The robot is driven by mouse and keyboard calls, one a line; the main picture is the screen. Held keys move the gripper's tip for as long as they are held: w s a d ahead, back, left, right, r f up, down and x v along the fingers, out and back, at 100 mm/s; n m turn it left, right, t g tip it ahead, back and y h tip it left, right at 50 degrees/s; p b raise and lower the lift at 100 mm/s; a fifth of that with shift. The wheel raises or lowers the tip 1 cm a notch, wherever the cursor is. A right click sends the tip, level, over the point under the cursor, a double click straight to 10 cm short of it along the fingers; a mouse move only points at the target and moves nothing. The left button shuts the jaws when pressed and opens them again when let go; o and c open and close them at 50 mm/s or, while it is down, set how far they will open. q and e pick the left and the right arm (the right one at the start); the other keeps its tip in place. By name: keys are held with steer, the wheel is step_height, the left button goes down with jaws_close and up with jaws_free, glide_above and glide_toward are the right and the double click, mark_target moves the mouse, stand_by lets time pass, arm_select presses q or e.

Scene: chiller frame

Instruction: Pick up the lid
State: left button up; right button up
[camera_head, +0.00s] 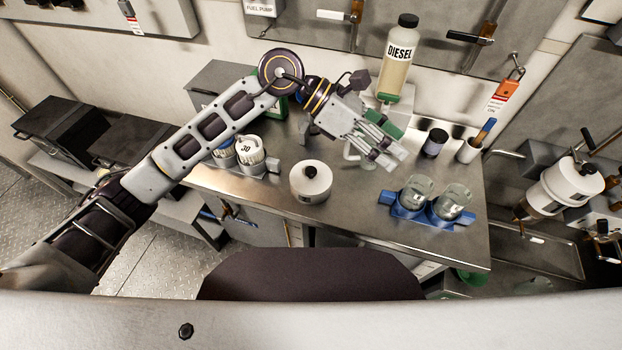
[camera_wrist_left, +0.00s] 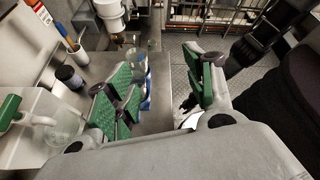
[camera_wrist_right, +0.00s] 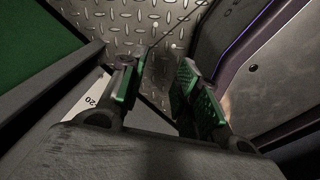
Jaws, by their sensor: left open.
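A round white pot-like piece (camera_head: 311,184) with a white top and a small dark knob (camera_head: 310,171) stands on the metal worktop. I cannot tell whether its top is a separate lid. My left gripper (camera_head: 388,151) is above the worktop, to the right of and behind this piece, with nothing between its fingers. In the left wrist view the left gripper's green-padded fingers (camera_wrist_left: 166,68) are spread apart. My right gripper is out of the head view. In the right wrist view its fingers (camera_wrist_right: 156,82) are apart over the floor, with nothing between them.
A blue holder (camera_head: 408,211) with two glass jars is at the worktop's right front. A dark jar (camera_head: 434,143) and a cup (camera_head: 468,150) stand behind. A diesel bottle (camera_head: 397,62) stands at the back. White-capped containers (camera_head: 250,150) are at left.

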arm_select(q)
steer(key=w+a+f+m+t+y, duration=0.1)
steer(key=w+a+f+t+y, duration=0.1)
steer(key=w+a+f+y, duration=0.3)
steer(key=t+y, duration=0.2)
steer(key=y, duration=0.4)
glide_above(312, 170)
steer(key=f, duration=0.6)
steer(key=a+f, duration=0.1)
steer(key=f, duration=0.2)
steer(key=shift+w+d+f, duration=0.1)
steer(key=shift+f, duration=0.3)
arm_select(e)
steer(key=shift+s+a+r, duration=0.15)
steer(key=shift+a+r, duration=0.05)
steer(key=shift+a, duration=0.5)
steer(key=shift+d, duration=0.1)
arm_select(q)
steer(key=shift+f+p, duration=0.15)
steer(key=shift+p, duration=0.15)
